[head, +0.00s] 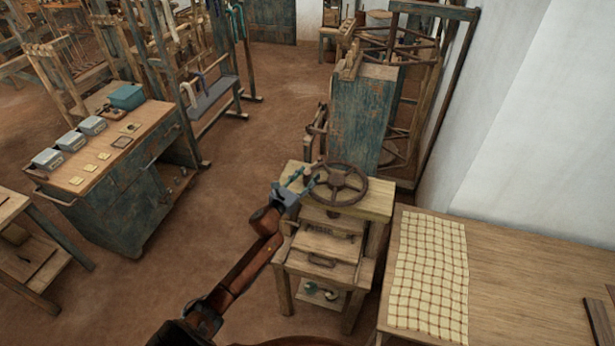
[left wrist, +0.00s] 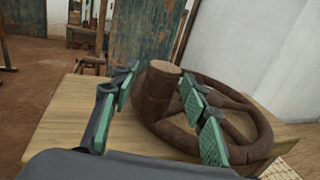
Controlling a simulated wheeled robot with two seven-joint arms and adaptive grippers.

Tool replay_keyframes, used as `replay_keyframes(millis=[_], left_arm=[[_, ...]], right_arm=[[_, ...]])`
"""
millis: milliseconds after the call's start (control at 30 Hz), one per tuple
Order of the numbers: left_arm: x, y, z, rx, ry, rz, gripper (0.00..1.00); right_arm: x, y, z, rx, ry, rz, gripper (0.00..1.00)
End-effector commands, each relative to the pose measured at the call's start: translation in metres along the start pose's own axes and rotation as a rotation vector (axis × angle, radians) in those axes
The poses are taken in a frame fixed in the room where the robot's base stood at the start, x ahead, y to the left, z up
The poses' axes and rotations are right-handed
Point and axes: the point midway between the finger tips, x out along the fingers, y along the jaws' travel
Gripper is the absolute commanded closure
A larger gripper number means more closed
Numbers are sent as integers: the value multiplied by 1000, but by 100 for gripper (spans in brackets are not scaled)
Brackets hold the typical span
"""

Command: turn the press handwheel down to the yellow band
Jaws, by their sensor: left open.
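The press handwheel (head: 341,184) is a dark brown spoked wheel lying flat on top of the small wooden press (head: 302,246). In the left wrist view the handwheel (left wrist: 262,143) has a thick upright knob (left wrist: 157,88) on its rim. My left gripper (head: 305,177) is open at the wheel's left edge. In the left wrist view its green-padded fingers (left wrist: 160,78) stand either side of the knob, with a gap visible on the left; contact on the right is unclear. I cannot make out a yellow band. My right gripper is not in view.
A table with a checked cloth (head: 432,270) stands right of the press, near the white wall. A blue cabinet (head: 360,118) is close behind the press. A workbench (head: 115,160) with several grey boxes stands left, across open floor (head: 215,235).

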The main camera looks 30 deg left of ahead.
Motion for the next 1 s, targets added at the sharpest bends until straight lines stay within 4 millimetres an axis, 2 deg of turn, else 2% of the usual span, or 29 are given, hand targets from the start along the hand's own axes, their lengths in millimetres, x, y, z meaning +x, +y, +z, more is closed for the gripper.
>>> replay_keyframes(millis=[67,667,1000], left_arm=[[0,0,0,0,0,0,59],[-1,0,0,0,0,0,100],[0,0,0,0,0,0,100]], right_arm=[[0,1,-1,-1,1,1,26],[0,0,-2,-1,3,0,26],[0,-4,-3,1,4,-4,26]])
